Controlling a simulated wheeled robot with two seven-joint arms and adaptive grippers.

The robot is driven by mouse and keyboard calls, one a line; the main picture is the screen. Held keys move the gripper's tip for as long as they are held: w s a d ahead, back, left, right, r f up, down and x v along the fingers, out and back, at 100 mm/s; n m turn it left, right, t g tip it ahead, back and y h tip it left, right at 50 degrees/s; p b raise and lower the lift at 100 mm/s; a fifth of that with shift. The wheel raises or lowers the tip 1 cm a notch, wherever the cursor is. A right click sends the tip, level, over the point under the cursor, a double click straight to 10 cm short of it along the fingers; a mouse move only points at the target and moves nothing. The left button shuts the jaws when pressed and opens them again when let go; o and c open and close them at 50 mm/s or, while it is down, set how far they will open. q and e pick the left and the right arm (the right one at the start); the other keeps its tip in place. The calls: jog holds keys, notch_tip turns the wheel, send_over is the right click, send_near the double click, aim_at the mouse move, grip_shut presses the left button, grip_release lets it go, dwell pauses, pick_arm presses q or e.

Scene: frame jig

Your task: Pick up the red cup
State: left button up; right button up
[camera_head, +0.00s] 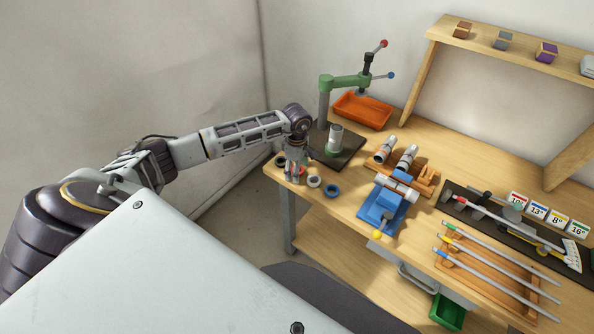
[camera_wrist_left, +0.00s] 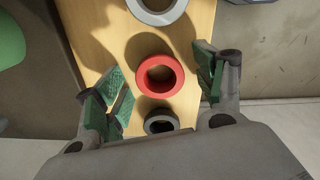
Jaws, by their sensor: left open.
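The red cup (camera_wrist_left: 144,76) is a short, thick red ring with a round opening, standing on the wooden table in the left wrist view. My left gripper (camera_wrist_left: 163,90) is open, with its green-padded fingers on either side of the cup and apart from it. In the head view my left gripper (camera_head: 292,178) points down over the near left corner of the table and mostly hides the red cup. My right gripper is not in view.
A dark ring (camera_wrist_left: 160,122) and a light grey ring (camera_wrist_left: 156,17) stand on either side of the red cup. A blue ring (camera_head: 332,191) lies farther right. A green press (camera_head: 325,100) stands behind, and a blue vise (camera_head: 382,208) is to the right.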

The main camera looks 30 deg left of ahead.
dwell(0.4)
pick_arm(q)
jog(key=c, duration=1)
jog(key=shift+c, duration=0.3)
notch_tip(320, 180, up, 10)
jog(key=b, duration=0.2)
